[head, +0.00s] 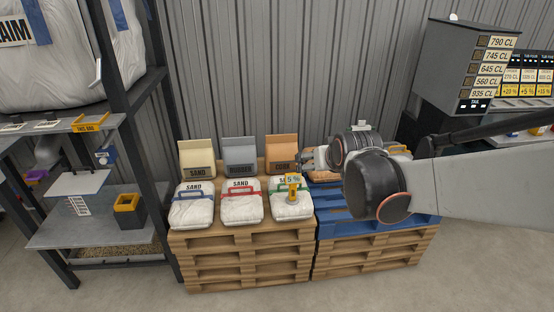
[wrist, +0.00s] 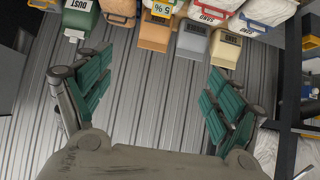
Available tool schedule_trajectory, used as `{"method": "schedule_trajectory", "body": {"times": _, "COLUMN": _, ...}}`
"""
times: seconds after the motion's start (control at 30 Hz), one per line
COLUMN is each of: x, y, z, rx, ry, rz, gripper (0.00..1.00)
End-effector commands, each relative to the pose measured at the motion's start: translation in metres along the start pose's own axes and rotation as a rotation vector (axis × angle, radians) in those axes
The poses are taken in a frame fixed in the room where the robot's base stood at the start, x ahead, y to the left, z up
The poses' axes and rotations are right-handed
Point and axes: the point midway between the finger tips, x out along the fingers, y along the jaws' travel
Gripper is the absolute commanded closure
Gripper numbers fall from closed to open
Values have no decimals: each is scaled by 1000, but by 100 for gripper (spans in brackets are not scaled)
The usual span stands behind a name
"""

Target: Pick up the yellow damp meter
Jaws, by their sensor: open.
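The yellow damp meter (head: 293,188) stands on the right-hand white bag (head: 288,206) of the front row, its display reading "5 %". It also shows at the top edge of the wrist view (wrist: 160,9), cut off by the frame. My gripper (head: 312,160) is behind and to the right of the meter in the head view, partly hidden by my arm. In the wrist view my gripper (wrist: 157,85) has its two green-padded fingers spread wide with nothing between them. The meter lies beyond the fingertips, apart from them.
White bags and upright paper sacks (head: 240,157) stand on a wooden pallet stack (head: 245,245). A blue pallet (head: 345,229) is beside it, under my arm. A dark shelf unit (head: 100,225) stands left, a grey price cabinet (head: 465,70) right. A corrugated wall is close behind. The front floor is clear.

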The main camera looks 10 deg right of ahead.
Motion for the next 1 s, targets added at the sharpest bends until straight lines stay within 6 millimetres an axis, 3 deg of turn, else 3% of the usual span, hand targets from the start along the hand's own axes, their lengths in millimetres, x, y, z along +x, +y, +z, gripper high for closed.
{"method": "schedule_trajectory", "body": {"times": 0.2, "x": 70, "y": 0, "z": -22, "rx": 0, "ry": 71, "rz": 0, "gripper": 15}}
{"method": "schedule_trajectory", "body": {"times": 0.5, "x": 166, "y": 1, "z": -25, "rx": 0, "ry": 168, "rz": 0, "gripper": 15}}
{"method": "schedule_trajectory", "body": {"times": 0.77, "x": 244, "y": 2, "z": -3, "rx": 0, "ry": 252, "rz": 1, "gripper": 15}}
{"method": "schedule_trajectory", "body": {"times": 1.0, "x": 308, "y": 2, "z": 35, "rx": 0, "ry": 329, "rz": 1, "gripper": 15}}
